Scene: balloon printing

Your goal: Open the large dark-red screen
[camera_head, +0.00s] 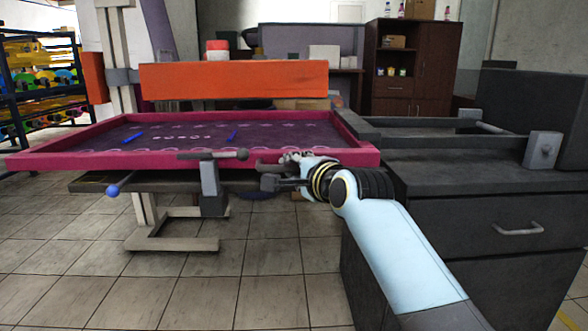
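The large dark-red screen (110,160) is a wide, shallow frame around a dark purple printed mesh. It lies about level, low over a dark board of the printing stand. My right gripper (262,174) is at the screen's front rim, right of its middle. Its fingers point left along the rim's lower edge and look close to or touching it. Whether they are open or shut on the rim is not clear. My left gripper is not in view.
A dark handle bar on a grey bracket (210,180) stands at the front, just left of my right gripper. A blue knob (114,190) sticks out farther left. An orange beam (235,79) spans behind the screen. A dark drawer cabinet (480,230) stands at right.

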